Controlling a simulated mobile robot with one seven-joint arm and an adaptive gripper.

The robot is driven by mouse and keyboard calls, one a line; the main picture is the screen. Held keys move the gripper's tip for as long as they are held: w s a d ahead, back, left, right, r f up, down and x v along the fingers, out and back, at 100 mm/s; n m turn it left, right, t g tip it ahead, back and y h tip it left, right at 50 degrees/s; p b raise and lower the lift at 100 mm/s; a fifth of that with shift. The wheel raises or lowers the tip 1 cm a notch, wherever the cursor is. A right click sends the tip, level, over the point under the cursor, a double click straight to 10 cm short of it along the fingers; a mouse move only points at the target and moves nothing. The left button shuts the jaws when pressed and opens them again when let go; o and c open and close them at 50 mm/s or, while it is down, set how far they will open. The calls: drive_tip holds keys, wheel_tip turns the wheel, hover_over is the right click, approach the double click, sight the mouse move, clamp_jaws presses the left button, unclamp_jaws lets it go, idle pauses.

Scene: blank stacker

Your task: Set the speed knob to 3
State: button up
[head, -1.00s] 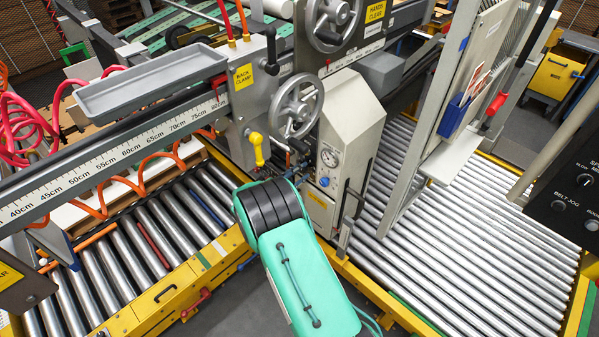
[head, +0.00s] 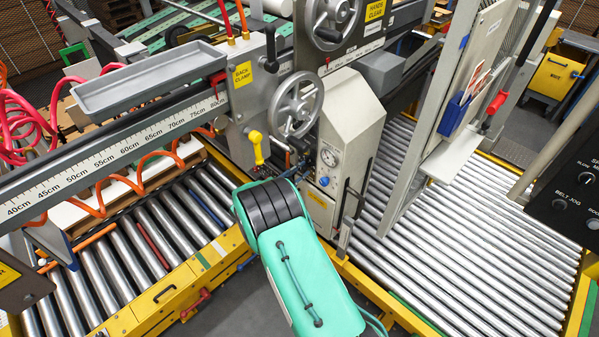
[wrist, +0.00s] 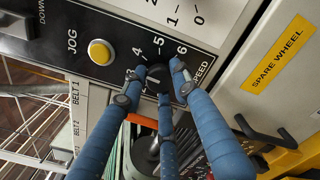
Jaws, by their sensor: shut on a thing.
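The speed knob (wrist: 157,72) is dark and sits on a black panel in the wrist view, beside the word SPEED. Printed marks 4, 5 and 6 show around its upper side. I cannot tell which number the knob points to.
In the wrist view, a yellow JOG button (wrist: 100,52) lies left of the knob, and a SPARE WHEEL cabinet (wrist: 240,85) stands to the right. In the head view, roller conveyors (head: 470,250) lie on both sides, with a handwheel (head: 297,104) and a pressure gauge (head: 329,157) beyond my arm.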

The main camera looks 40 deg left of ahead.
drive_tip(key=n, duration=0.5)
drive_tip(key=shift+s+f, duration=0.1)
drive_tip(key=shift+f, duration=0.15)
idle(0.3)
drive_tip(key=o, duration=1.1)
drive_tip(key=shift+o, duration=0.2)
drive_tip(key=shift+r, duration=0.1)
drive_tip(key=shift+s, duration=0.65)
drive_tip(key=s, duration=1)
drive_tip(key=shift+s, duration=0.3)
